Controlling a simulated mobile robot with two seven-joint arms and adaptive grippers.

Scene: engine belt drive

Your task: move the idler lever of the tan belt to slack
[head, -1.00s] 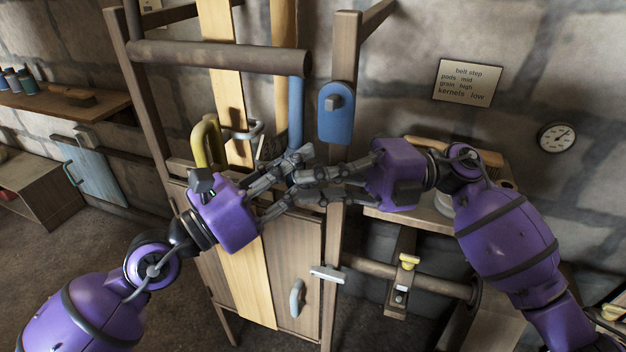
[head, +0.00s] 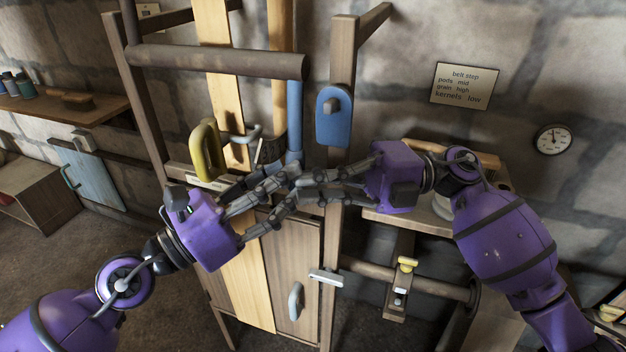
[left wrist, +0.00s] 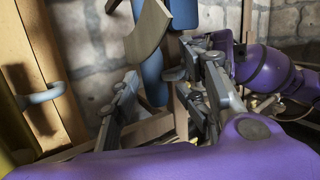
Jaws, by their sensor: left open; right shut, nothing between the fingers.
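The tan belt (head: 217,70) runs as a broad pale strip down the wooden frame. Beside it are a yellow upright handle (head: 207,152) and a grey bent handle (head: 244,134); a grey handle also shows in the left wrist view (left wrist: 42,96). I cannot tell which one is the tan belt's idler lever. My left gripper (head: 290,186) is open, right of and below these handles, with nothing seen held. Its spread fingers also show in the left wrist view (left wrist: 168,75). My right gripper (head: 303,178) is shut and empty; its fingers overlap the left ones in the head view.
A blue plate with a dark knob (head: 333,112) hangs on the right post. A brown roller (head: 220,58) crosses the frame above. A blue upright (head: 295,115) stands behind the fingers. Cabinet doors (head: 292,265) lie below. A belt-step sign (head: 464,86) is on the wall.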

